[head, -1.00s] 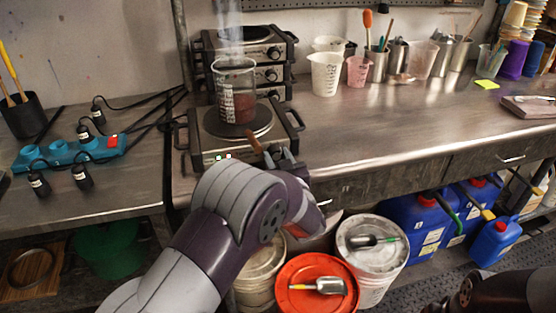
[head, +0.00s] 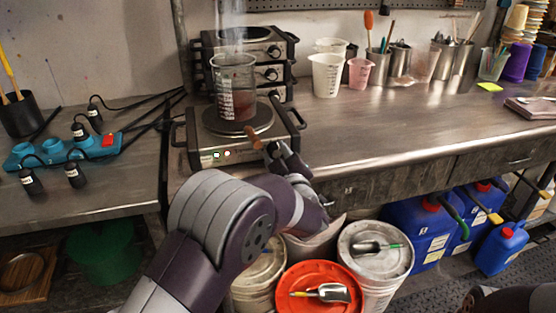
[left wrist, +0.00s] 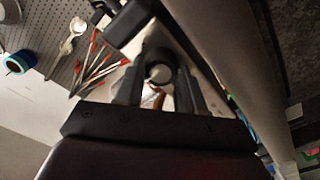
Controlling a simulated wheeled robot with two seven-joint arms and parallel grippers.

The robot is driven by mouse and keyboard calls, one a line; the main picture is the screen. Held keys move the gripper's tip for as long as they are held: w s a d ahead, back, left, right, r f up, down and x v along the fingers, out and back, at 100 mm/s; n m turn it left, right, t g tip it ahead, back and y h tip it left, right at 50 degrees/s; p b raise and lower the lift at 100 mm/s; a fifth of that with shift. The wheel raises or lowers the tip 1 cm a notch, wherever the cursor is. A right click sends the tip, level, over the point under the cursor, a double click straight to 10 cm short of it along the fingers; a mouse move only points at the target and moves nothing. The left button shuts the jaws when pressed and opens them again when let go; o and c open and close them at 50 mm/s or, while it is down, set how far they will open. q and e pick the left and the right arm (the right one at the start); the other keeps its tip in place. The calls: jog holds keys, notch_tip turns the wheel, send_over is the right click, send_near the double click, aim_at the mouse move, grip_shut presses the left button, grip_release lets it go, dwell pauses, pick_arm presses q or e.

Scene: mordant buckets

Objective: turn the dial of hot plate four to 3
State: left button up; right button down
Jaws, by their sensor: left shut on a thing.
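A hot plate (head: 198,158) with a silver front stands at the bench edge, with small lit lamps on its front. A glass beaker (head: 235,85) of dark red liquid stands on its round top, with steam above. My left gripper (head: 274,150) is at the right end of that front. In the left wrist view a round dark knob (left wrist: 159,75) sits between the fingers, and the gripper is shut on it. The gripper covers the dial in the head view, so its setting cannot be read. No plate number is legible. My right gripper is not in view.
More hot plates with dials (head: 272,74) are stacked behind. A blue power strip (head: 65,150) with black plugs lies on the left table. Cups and metal pots (head: 398,60) stand at the back. Lidded buckets (head: 320,285) and blue canisters (head: 418,225) are below. The bench middle is clear.

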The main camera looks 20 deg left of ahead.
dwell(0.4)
pick_arm(q)
jog(key=o, duration=1)
jog(key=shift+o, duration=0.2)
jog(key=p+v, duration=0.1)
jog(key=v, duration=1.1)
jog(key=shift+s+d, duration=0.2)
jog(key=shift+s, duration=0.1)
jog(key=shift+f, duration=0.15)
